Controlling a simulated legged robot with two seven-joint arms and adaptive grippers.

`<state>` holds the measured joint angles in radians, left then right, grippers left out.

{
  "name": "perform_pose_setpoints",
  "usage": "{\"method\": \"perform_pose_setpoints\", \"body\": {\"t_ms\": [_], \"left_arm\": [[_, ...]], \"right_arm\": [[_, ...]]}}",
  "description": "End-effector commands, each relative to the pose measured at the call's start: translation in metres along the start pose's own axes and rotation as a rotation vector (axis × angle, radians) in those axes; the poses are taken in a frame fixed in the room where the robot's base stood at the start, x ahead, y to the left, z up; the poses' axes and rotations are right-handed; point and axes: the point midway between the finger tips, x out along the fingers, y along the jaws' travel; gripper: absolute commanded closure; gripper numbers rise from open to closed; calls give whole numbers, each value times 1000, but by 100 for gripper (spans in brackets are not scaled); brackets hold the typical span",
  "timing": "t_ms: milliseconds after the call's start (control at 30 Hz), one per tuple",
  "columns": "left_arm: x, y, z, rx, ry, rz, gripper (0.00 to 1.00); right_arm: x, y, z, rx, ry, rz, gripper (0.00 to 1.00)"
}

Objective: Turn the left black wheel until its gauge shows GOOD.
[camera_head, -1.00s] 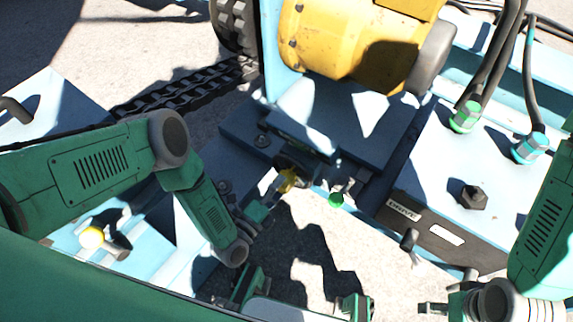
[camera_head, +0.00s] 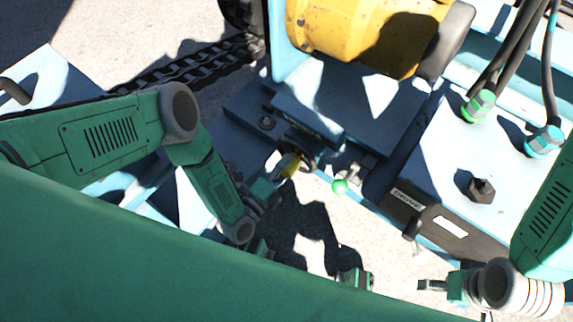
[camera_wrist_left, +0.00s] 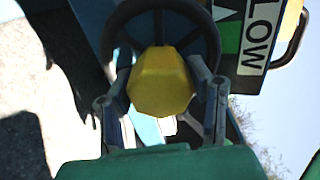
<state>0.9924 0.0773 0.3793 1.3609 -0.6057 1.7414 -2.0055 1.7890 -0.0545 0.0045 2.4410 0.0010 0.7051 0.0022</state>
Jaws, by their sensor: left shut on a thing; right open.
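The black wheel (camera_wrist_left: 207,25) fills the upper middle of the left wrist view, with a yellow faceted knob (camera_wrist_left: 160,82) in front of its centre. My left gripper (camera_wrist_left: 160,100) is shut on the yellow knob, one finger on each side. In the head view my left gripper (camera_head: 277,176) is at the yellow knob (camera_head: 290,165), and the wheel (camera_head: 311,160) shows only as a small dark ring. The gauge (camera_wrist_left: 252,35) beside the wheel shows the word LOW and a green field with a white pointed mark. My right gripper (camera_head: 430,286) is open and empty at lower right.
A blue cabinet (camera_head: 450,160) with a DRIVE label stands at right, with green and cyan cable fittings on top. A yellow motor (camera_head: 365,35) is at the top. My green body covers the lower left.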

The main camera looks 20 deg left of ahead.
Motion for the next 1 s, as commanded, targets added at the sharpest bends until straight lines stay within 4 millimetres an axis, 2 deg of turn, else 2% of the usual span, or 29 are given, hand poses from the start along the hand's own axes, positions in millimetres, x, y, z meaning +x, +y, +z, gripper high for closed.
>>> {"method": "perform_pose_setpoints", "body": {"t_ms": [133, 367, 400, 433, 467, 800, 1000], "left_arm": [[0, 1, -4, -58, 9, 5, 100], [0, 2, -4, -60, 8, 7, 100], [0, 2, -4, -60, 8, 7, 50], [0, 2, -4, -60, 8, 7, 40], [0, 2, -4, -60, 8, 7, 35], [0, -2, -2, -58, 5, 3, 35], [1, -25, -3, -59, 7, 1, 35]], "right_arm": [[-2, 0, 0, 0, 0, 0, 33], [-2, 0, 0, 0, 0, 0, 33], [-2, 0, 0, 0, 0, 0, 33], [-2, 0, 0, 0, 0, 0, 33], [-2, 0, 0, 0, 1, 0, 33], [-3, 0, 1, 0, 3, 0, 33], [-3, 0, 1, 0, 3, 0, 33]]}}
